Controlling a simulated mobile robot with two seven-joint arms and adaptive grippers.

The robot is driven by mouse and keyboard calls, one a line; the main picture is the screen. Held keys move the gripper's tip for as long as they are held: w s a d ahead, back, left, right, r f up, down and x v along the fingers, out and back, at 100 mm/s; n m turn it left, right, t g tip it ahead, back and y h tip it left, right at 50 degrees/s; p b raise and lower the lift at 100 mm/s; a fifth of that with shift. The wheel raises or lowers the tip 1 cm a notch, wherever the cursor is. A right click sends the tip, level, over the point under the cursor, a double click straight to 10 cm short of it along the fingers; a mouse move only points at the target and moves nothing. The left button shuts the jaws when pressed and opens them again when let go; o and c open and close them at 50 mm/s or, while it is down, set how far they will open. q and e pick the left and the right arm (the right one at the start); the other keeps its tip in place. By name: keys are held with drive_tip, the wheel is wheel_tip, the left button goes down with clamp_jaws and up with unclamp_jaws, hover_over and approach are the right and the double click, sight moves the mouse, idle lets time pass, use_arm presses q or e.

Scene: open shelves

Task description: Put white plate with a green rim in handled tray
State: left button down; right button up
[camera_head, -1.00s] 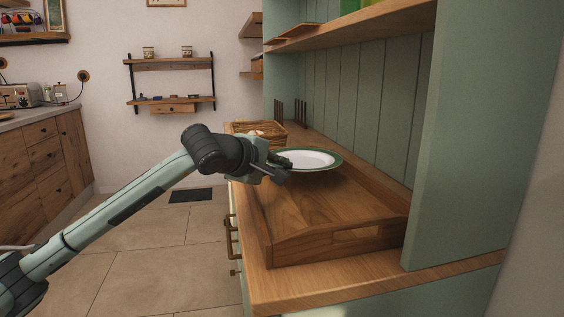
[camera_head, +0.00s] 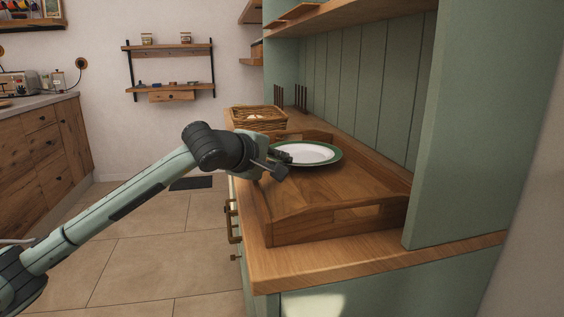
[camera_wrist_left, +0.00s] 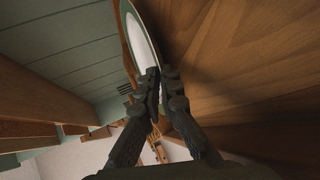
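The white plate with a green rim (camera_head: 308,153) is low over the far half of the wooden handled tray (camera_head: 330,226), nearly level. I cannot tell whether its underside touches the tray floor. My left gripper (camera_head: 277,167) is at the plate's near left edge. In the left wrist view the fingers (camera_wrist_left: 162,78) are close together at the plate's rim, and the plate (camera_wrist_left: 139,40) shows as a narrow white strip beyond them. The fingers look shut on the rim and hide part of it. My right gripper is not in view.
The tray stands on a wooden counter (camera_head: 320,272) beneath a green panelled back. A wicker basket (camera_head: 257,118) is behind it. An upright green side panel (camera_head: 465,140) stands close to the tray's right, and a shelf (camera_head: 345,32) hangs above. The near half of the tray is empty.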

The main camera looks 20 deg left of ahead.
use_arm(q)
drive_tip(key=shift+f, duration=0.15)
drive_tip(key=c, duration=1.6)
unclamp_jaws()
drive_tip(key=shift+c, duration=0.2)
drive_tip(key=shift+f, duration=0.1)
